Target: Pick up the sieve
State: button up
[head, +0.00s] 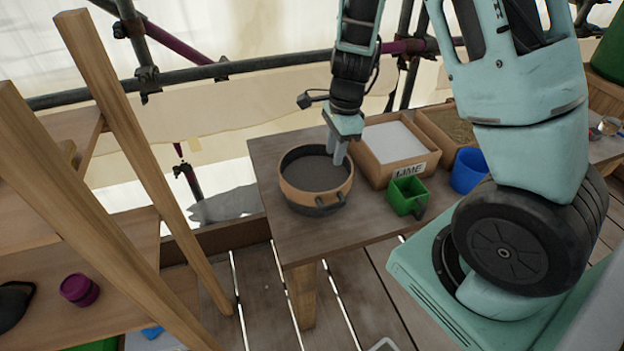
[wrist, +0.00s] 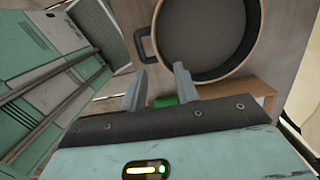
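The sieve (head: 316,178) is a round, tan-rimmed pan with a dark grey mesh and dark handles. It sits on the wooden table at its left end. In the wrist view the sieve (wrist: 205,35) fills the upper middle, with one handle at its left. My gripper (head: 339,157) points down at the sieve's right rim in the head view. In the wrist view my gripper (wrist: 160,82) shows two grey fingers set apart, with nothing seen between them but a bit of green and the table behind. Whether a finger touches the rim I cannot tell.
A wooden box labelled LIME (head: 394,148) holds white powder right of the sieve. A green square container (head: 407,196) and a blue cup (head: 468,171) stand near it. Scaffold poles run behind the table (head: 375,224). A wooden shelf with a purple cup (head: 80,290) stands at left.

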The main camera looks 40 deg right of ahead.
jog(key=b, duration=0.1)
send_near(328, 192)
jog(key=f, duration=0.3)
jog(key=w+f, duration=0.1)
jog(key=f, duration=0.1)
jog(key=shift+a, duration=0.15)
jog(key=shift+s+a+f+b, duration=0.1)
jog(key=shift+a+f+b, duration=0.1)
jog(key=shift+f, duration=1.15)
jog(key=shift+s+a+f+b, duration=0.1)
jog(key=shift+s+f+b, duration=0.1)
jog(key=shift+f, duration=1.1)
jog(key=shift+w, duration=0.1)
grip_shut()
